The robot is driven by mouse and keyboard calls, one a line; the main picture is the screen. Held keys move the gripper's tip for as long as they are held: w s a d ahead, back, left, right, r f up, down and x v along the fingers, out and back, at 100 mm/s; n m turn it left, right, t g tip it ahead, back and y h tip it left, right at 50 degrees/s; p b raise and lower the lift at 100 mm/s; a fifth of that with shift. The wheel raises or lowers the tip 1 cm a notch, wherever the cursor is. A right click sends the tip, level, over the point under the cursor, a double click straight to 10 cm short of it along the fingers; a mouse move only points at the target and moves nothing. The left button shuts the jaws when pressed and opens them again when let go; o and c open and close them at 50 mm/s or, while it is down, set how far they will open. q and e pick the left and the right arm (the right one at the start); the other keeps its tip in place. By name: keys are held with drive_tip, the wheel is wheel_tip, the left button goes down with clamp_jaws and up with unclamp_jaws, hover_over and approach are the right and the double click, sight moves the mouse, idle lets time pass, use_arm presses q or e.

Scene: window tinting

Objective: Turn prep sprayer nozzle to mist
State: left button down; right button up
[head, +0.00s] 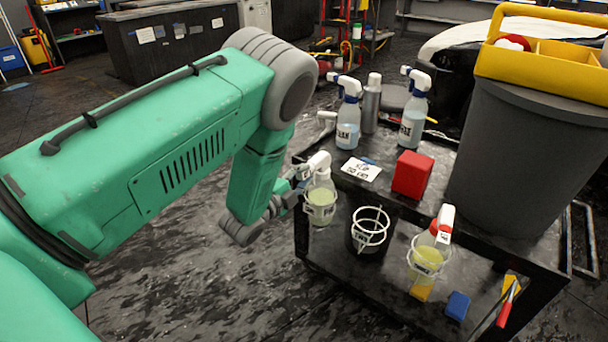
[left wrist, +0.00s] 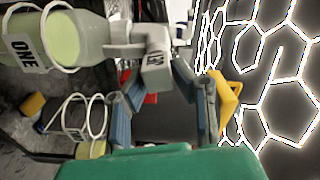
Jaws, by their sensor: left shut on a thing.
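A spray bottle (head: 321,194) with pale yellow-green liquid and a white head hangs upright in a white ring holder at the cart's left side. In the left wrist view the bottle (left wrist: 68,38) lies sideways in the picture, with a label that seems to read "ONE". Its nozzle (left wrist: 156,70) has dark marks on its face, too small to read surely. My left gripper (head: 298,178) is at the left side of the spray head, shut on the nozzle; the arm partly hides the contact. In the left wrist view its fingers (left wrist: 165,98) flank the nozzle. My right gripper is out of view.
On the black cart (head: 345,185) stand two blue-liquid spray bottles (head: 348,112), a grey bottle (head: 371,103), a red block (head: 413,174) and a white card (head: 361,171).

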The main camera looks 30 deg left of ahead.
use_arm(q)
drive_tip(key=shift+d+f+m, duration=0.2)
drive_tip(key=shift+d+m, duration=0.2)
drive_tip(key=shift+m, duration=0.8)
drive_tip(key=shift+a, duration=0.15)
drive_tip(key=c, duration=1.4)
unclamp_jaws()
drive_tip(key=shift+f, duration=0.1)
drive_tip(key=shift+o, duration=0.2)
drive_tip(key=shift+s+a, duration=0.1)
drive_tip(key=s, duration=1.1)
drive_tip(key=shift+s+a, duration=0.35)
drive_tip(key=shift+a, duration=0.05)
